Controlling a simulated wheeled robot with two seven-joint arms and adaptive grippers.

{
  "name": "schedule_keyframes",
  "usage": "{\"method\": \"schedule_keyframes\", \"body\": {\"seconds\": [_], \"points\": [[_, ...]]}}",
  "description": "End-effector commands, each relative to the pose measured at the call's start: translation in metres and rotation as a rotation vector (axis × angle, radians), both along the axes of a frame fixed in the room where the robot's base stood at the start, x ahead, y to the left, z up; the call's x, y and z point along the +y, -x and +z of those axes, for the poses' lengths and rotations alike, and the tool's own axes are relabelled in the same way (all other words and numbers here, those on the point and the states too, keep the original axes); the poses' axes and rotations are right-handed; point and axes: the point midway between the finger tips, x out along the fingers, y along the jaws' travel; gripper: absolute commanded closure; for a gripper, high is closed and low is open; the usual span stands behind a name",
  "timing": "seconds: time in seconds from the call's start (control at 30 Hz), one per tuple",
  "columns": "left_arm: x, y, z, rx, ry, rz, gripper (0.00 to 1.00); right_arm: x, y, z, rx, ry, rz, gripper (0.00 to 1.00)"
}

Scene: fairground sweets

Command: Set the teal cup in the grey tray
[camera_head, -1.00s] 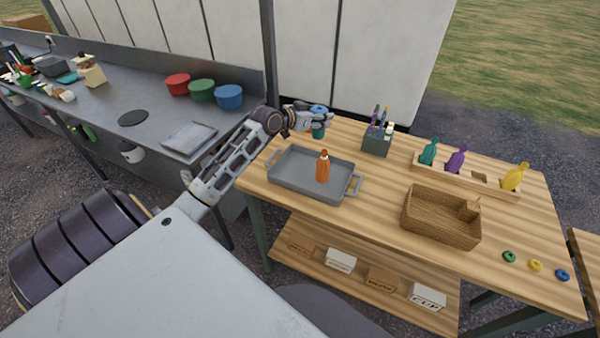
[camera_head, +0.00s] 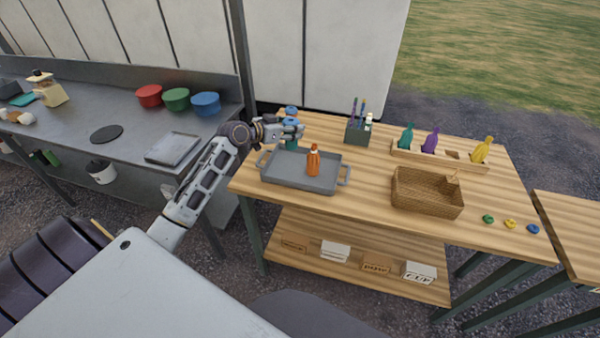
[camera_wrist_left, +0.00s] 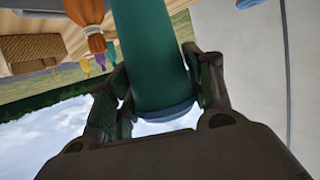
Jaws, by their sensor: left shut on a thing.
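The teal cup (camera_head: 291,144) with a blue band at its top is in my left gripper (camera_head: 292,132), upright or nearly so at the back-left edge of the grey tray (camera_head: 325,183). I cannot tell its height over the tray. In the left wrist view the teal cup (camera_wrist_left: 148,50) fills the middle, between the two fingers of my left gripper (camera_wrist_left: 163,88). The tray lies flat on the wooden table, with an orange bottle (camera_head: 313,161) upright in it. My right gripper is not in view.
Behind the tray stands a dark pen holder (camera_head: 357,134). The tray's left and front parts are clear. A metal counter (camera_head: 125,148) stands at left.

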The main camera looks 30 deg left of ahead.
Motion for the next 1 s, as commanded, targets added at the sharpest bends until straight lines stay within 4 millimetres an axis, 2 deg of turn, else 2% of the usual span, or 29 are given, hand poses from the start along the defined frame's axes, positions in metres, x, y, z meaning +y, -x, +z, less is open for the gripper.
{"method": "schedule_keyframes", "body": {"seconds": [0.77,1.0], "points": [[-0.002,0.002,-0.005,-0.001,0.001,-0.046,0.77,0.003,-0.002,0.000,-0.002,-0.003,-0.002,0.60],[-0.002,0.002,-0.023,0.001,0.003,-0.045,0.77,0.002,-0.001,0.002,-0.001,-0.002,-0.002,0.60]]}}
